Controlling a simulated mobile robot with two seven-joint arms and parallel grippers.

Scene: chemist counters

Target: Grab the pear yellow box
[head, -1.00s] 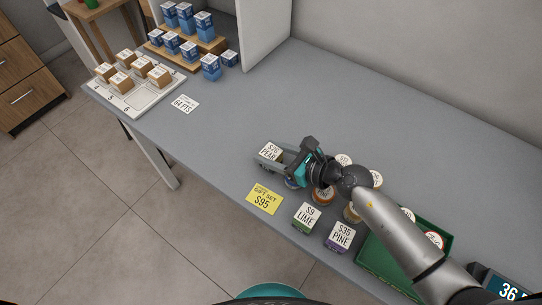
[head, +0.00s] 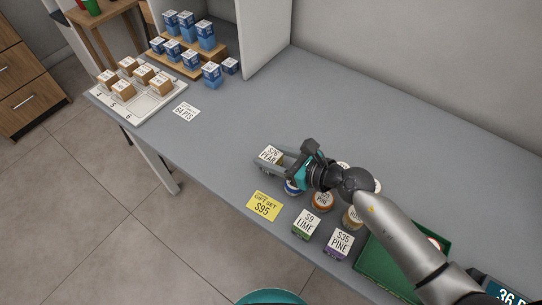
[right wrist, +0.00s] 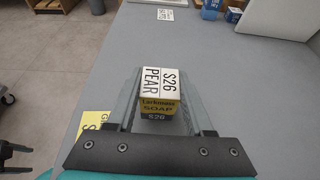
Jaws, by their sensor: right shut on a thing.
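My left gripper is not in view.
A lime box (head: 306,224), a purple pine box (head: 340,243) and several round jars stand near my right gripper. A yellow gift set card (head: 264,206) lies in front. A green tray (head: 378,262) is at right. The counter's left middle is clear.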

